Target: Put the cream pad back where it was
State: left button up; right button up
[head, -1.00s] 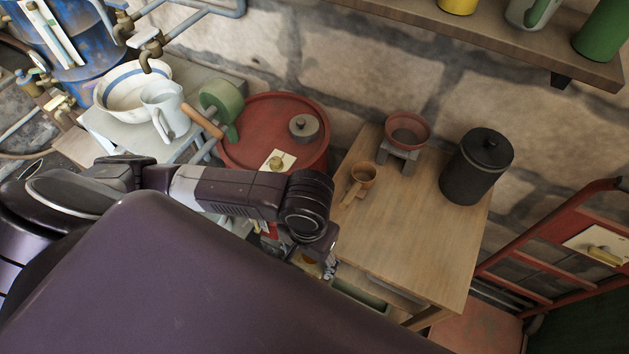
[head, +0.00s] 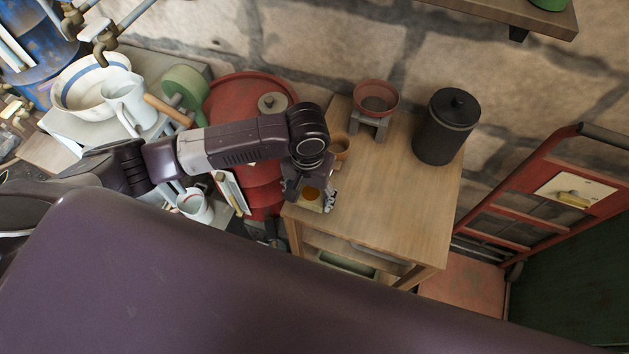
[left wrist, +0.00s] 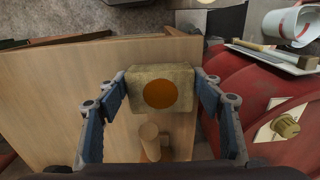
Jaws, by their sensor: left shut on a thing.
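The cream pad (left wrist: 140,84) is a small block with an orange disc on its face. In the left wrist view it sits between the fingers of my left gripper (left wrist: 160,90), which is shut on it. In the head view the pad (head: 311,205) shows in my left gripper (head: 310,196), over the front left corner of the wooden table (head: 400,205). I cannot tell whether the pad touches the tabletop. My right gripper is not in view.
A red drum (head: 228,93) stands left of the table. The table's front right is clear.

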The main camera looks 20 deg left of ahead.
pick_arm(q)
jog(key=w, duration=0.3)
jog(key=shift+w, duration=0.25)
jog(key=shift+w+p, duration=0.25)
jog(key=shift+p, duration=0.05)
jog(key=shift+s+f, duration=0.1)
jog(key=shift+f, duration=0.1)
jog(key=o, duration=1.2)
jog(key=shift+c, duration=0.2)
